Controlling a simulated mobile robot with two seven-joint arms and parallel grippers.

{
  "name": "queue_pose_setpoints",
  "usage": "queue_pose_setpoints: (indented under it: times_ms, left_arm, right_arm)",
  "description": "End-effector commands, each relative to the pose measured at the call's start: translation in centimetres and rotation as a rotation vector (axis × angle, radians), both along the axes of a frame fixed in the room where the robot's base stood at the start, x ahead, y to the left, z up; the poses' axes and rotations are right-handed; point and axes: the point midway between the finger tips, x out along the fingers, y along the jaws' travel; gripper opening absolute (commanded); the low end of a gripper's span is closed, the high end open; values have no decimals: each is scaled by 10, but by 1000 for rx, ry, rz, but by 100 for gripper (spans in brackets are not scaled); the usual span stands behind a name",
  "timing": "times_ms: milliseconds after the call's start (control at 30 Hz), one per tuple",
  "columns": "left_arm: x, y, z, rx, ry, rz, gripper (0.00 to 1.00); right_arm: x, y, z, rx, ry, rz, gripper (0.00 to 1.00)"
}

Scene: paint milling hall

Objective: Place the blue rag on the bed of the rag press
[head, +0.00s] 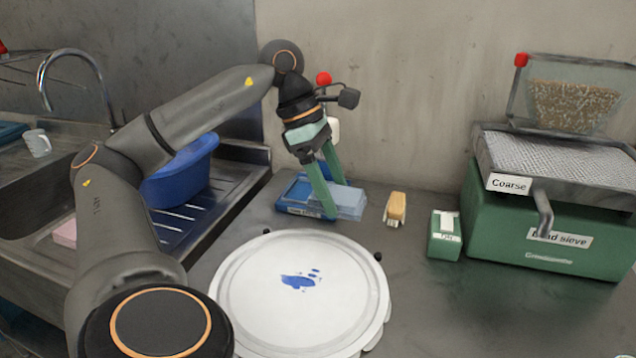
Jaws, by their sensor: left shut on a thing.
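My left gripper (325,196) points down with its green fingers over a low blue tray-like fixture (290,198) by the back wall. That fixture looks like the rag press, but its label is too small to read. A flat light-blue piece (350,203) lies at the fingertips, over the right part of the fixture. It looks like the blue rag, and the left gripper is shut on it. I cannot tell whether the piece rests on the bed or hangs just above it. The fingers hide part of both. My right gripper is not in view.
A round white plate (340,315) with blue paint spots stands in front. A tan-handled brush (397,208), a green box (444,242) and the green bead sieve (545,225) stand to the right. A blue tub (182,175) sits on the sink drainer at left.

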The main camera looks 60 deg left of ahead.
Motion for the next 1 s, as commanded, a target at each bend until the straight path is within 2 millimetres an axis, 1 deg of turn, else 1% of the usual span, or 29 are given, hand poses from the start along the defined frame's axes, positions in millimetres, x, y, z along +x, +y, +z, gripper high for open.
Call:
queue_pose_setpoints:
  times_ms: [67, 167, 267, 533, 600, 700, 800, 933, 1000]
  left_arm:
    - [1, 0, 0, 0, 0, 0, 34]
    - [8, -2, -3, -1, 0, -3, 34]
    - [26, -7, -10, -3, 1, -7, 34]
    - [92, -20, -39, -2, 0, -5, 34]
    - [102, -21, -57, -2, 3, -2, 34]
    - [116, -23, -73, -2, 2, -1, 34]
    - [125, -24, -85, 0, 1, 0, 34]
    - [131, -26, -91, -1, 0, 0, 34]
    - [135, -27, -98, 0, 2, -1, 34]
  right_arm:
    - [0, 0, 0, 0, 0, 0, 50]
    - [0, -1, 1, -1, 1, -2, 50]
    - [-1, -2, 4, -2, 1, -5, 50]
    - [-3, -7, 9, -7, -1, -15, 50]
    - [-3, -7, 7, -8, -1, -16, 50]
    - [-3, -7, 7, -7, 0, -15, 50]
    - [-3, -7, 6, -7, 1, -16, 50]
    - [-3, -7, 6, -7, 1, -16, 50]
    - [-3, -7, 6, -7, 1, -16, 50]
